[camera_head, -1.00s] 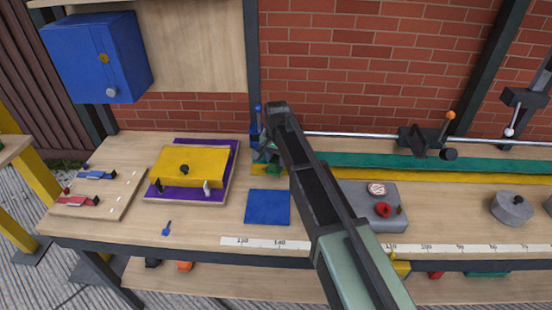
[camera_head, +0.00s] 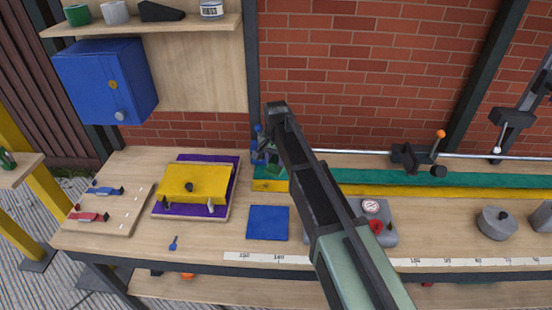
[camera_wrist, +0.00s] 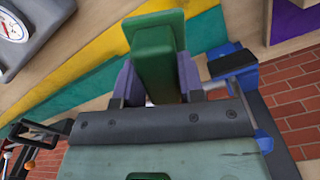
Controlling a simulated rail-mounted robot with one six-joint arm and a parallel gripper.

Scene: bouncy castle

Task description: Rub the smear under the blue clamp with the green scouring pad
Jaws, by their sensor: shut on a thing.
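The green scouring pad (camera_wrist: 156,62) is a dark green block between the fingers of my gripper (camera_wrist: 159,78) in the wrist view. My gripper is shut on it, above the rear of the bench. In the head view my arm hides most of the gripper. A small blue clamp (camera_head: 103,191) lies on a wooden board at the far left, above a red clamp (camera_head: 88,216), well away from my gripper. Pale marks show on that board, but I cannot tell whether any is the smear.
A yellow block on a purple plate (camera_head: 230,190) lies between the board and my arm. A blue post (camera_head: 258,140) stands close beside my gripper at the rail. A blue square (camera_head: 267,223), a gauge box (camera_head: 390,234) and a grey weight (camera_head: 497,222) lie on the bench.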

